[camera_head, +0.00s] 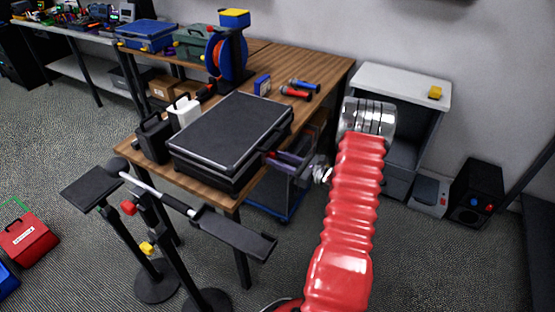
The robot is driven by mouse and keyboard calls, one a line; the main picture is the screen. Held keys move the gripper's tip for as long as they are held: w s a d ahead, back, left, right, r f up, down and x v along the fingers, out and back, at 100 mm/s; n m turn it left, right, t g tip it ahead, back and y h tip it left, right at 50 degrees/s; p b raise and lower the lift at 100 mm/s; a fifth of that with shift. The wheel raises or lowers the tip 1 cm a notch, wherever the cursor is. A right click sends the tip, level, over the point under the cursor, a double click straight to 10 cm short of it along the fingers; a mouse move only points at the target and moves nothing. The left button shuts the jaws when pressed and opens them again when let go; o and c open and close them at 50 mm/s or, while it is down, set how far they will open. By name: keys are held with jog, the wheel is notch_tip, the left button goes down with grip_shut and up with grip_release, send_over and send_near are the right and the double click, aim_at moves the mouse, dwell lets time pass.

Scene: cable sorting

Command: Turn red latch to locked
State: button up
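A black hard case (232,132) with a silver rim lies shut on the wooden table. A small red part (270,153) shows at the right side of the case; it may be the red latch, but it is too small to read its position. My gripper (285,157) appears as dark fingers beside that red part, left of a silver wrist joint. I cannot tell whether they touch it or how far apart they are. My red ribbed arm covers part of the area to the right. A red knob (128,207) also shows on a black stand.
The black stand (235,235) with a tilted bar stands in front of the table (325,75). Black and white jugs (184,113) stand left of the case. Torches (296,93) and a cable reel (228,55) are behind it. A grey shelf unit (405,80) stands at right.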

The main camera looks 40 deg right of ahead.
grip_shut()
dwell(0.4)
jog(key=shift+m, duration=0.4)
jog(key=m, duration=0.4)
jog(key=shift+d, duration=0.1)
jog(key=m, duration=1.3)
jog(key=shift+w+d+f, duration=0.1)
jog(key=shift+d+f, duration=0.15)
jog(key=shift+f, duration=0.05)
jog(key=shift+m, duration=0.3)
